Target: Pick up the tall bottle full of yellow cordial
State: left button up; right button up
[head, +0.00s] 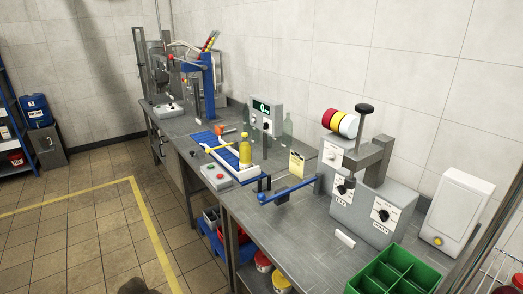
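Another clear bottle shape shows just behind the yellow one, partly hidden.
A control box (215,177) stands left of the bottle, and a blue-handled lever (290,190) is in front to the right. A grey machine (370,205) and green divided crate (395,272) occupy the bench's right. The tiled floor to the left is open.

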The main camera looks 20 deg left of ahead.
aim_at(244, 149)
jog(key=i+j+z, duration=0.15)
jog(key=j, duration=0.4)
jog(key=i+j+z, duration=0.1)
jog(key=j, duration=0.45)
jog(key=i+j+z, duration=0.15)
jog(key=j, duration=0.4)
jog(key=j+z, duration=0.15)
jog(key=j, duration=0.45)
